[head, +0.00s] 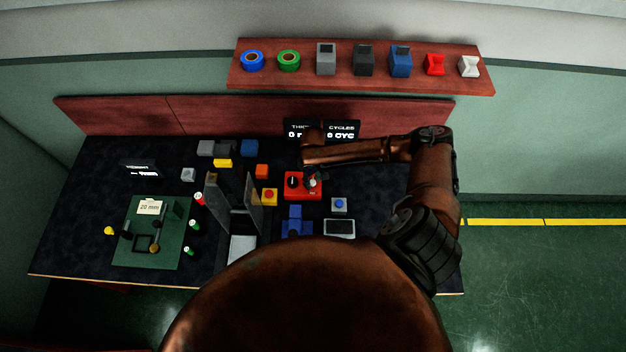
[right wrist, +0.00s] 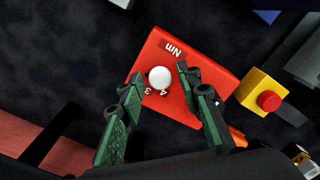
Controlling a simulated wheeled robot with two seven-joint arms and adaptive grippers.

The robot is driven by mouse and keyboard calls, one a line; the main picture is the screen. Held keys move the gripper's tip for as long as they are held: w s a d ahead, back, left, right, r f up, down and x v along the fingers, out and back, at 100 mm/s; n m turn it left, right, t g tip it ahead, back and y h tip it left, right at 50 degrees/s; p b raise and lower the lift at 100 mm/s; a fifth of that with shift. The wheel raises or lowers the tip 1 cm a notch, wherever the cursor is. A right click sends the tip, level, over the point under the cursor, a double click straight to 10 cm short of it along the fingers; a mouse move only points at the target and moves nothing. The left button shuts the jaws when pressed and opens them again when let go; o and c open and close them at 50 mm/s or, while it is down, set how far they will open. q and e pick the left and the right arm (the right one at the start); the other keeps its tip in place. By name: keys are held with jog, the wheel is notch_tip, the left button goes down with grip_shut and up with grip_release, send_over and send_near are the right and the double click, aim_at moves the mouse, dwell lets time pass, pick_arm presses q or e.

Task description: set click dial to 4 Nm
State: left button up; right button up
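The red box (head: 303,193) stands on the dark table in front of the display. It fills the middle of the right wrist view (right wrist: 196,104), marked "Nm", with the digits 3 and 4 beside a round white knob (right wrist: 159,77). No pointer on the knob can be made out, so its setting cannot be told. My right gripper (head: 313,178) is over the right part of this box. In the right wrist view its two green-padded fingers (right wrist: 160,76) are apart, one on each side of the knob, with visible gaps. My left gripper is not in view.
A yellow block with a red button (right wrist: 267,101) stands beside the red box. Grey upright panels (head: 222,205) stand left of it. A blue fixture (head: 295,225) and a grey block with a blue button (head: 339,205) are nearer. The display (head: 345,128) is behind.

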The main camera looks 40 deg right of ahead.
grip_shut()
jog(key=n+p, duration=0.3)
jog(key=shift+r, duration=0.2)
jog(key=n+p, duration=0.3)
jog(key=n, duration=0.1)
jog(key=shift+n, duration=0.4)
jog(key=n+p, duration=0.2)
jog(key=n, duration=0.2)
jog(key=shift+f+n, duration=0.1)
jog(key=shift+n, duration=0.2)
jog(key=n, duration=0.5)
jog(key=shift+f+p, duration=0.1)
jog(key=shift+p, duration=0.25)
jog(key=shift+n, duration=0.4)
